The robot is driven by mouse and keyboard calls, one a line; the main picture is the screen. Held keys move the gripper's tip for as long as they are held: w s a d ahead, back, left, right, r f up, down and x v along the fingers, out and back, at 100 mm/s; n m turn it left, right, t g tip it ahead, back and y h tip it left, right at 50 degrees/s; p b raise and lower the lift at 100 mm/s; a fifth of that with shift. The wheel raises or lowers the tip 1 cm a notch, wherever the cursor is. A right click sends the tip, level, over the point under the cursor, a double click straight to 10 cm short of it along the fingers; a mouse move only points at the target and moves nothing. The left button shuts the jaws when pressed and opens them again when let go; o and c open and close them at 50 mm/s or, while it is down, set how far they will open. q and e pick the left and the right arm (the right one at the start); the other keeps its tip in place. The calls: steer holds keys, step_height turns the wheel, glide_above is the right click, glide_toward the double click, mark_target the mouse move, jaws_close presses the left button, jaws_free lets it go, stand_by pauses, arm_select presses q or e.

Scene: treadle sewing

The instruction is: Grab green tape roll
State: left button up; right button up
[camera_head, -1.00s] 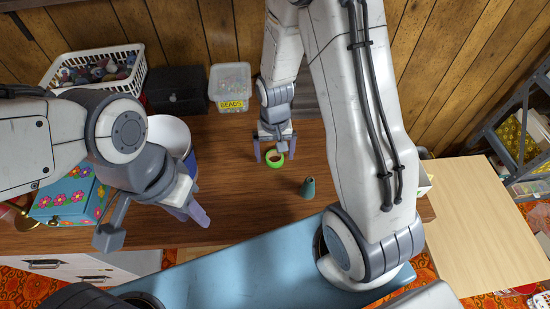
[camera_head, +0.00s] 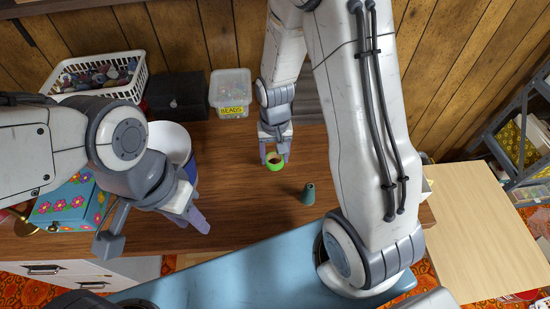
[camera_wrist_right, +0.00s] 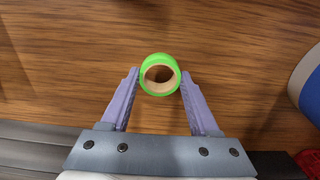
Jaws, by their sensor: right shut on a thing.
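The green tape roll (camera_head: 275,164) is a bright green ring with a pale core. It also shows in the right wrist view (camera_wrist_right: 148,88), with its hole facing the camera. My right gripper (camera_head: 274,156) has its two fingers closed on opposite sides of the roll; in the right wrist view the fingertips (camera_wrist_right: 160,84) touch its left and right edges. I cannot tell whether the roll rests on the table or is slightly raised. My left gripper (camera_head: 190,207) hangs over the left front of the table, away from the roll. Its finger gap is not clear.
A teal thread cone (camera_head: 308,194) stands right of the roll on the wooden table (camera_head: 235,190). A white and blue tub (camera_head: 172,140), a beads box (camera_head: 231,90), a black box (camera_head: 177,95), a white basket (camera_head: 135,85) and a flowered box (camera_head: 62,207) fill the left and back.

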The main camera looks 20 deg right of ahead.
mark_target(277, 160)
steer(key=r, duration=0.3)
steer(key=shift+s+d, duration=0.15)
steer(key=shift+s, duration=0.2)
steer(key=shift+s+d+r+b, duration=0.65)
steer(key=shift+s+r, duration=0.4)
steer(key=shift+s, duration=0.7)
steer(key=shift+s+d+r+b, duration=0.6)
steer(key=shift+s+r, duration=0.4)
steer(key=shift+s, duration=0.7)
steer(key=shift+s+d+r+b, duration=0.45)
steer(key=shift+s+r+b, duration=0.5)
steer(key=shift+s, duration=0.8)
